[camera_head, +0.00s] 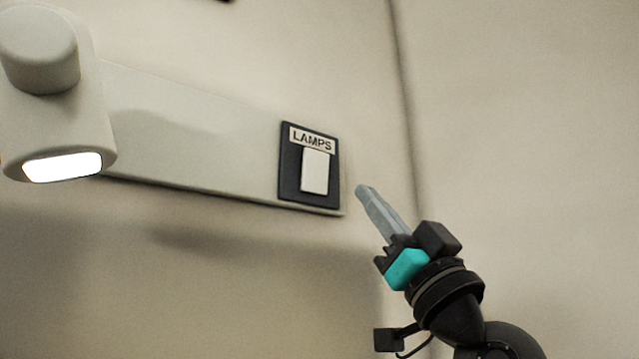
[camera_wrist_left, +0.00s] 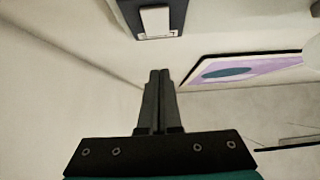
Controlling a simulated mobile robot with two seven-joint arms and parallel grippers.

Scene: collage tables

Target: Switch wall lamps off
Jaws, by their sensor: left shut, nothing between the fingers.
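A white wall lamp (camera_head: 55,95) hangs at the left of the head view, and its lower face glows bright white. A grey rail (camera_head: 180,135) runs from it to a dark switch plate (camera_head: 289,175) labelled LAMPS. The plate bears a white rocker switch (camera_head: 315,171). The switch also shows at the top of the left wrist view (camera_wrist_left: 156,22), partly cut off. My left gripper (camera_head: 363,190) is shut and empty, its tips to the right of and a little below the switch, apart from it. In the left wrist view its closed fingers (camera_wrist_left: 160,73) point towards the plate.
A wall corner (camera_head: 405,100) runs down just right of the switch. A dark-framed picture in purple and teal (camera_wrist_left: 235,72) shows at the right of the left wrist view. The wall below the rail is clear.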

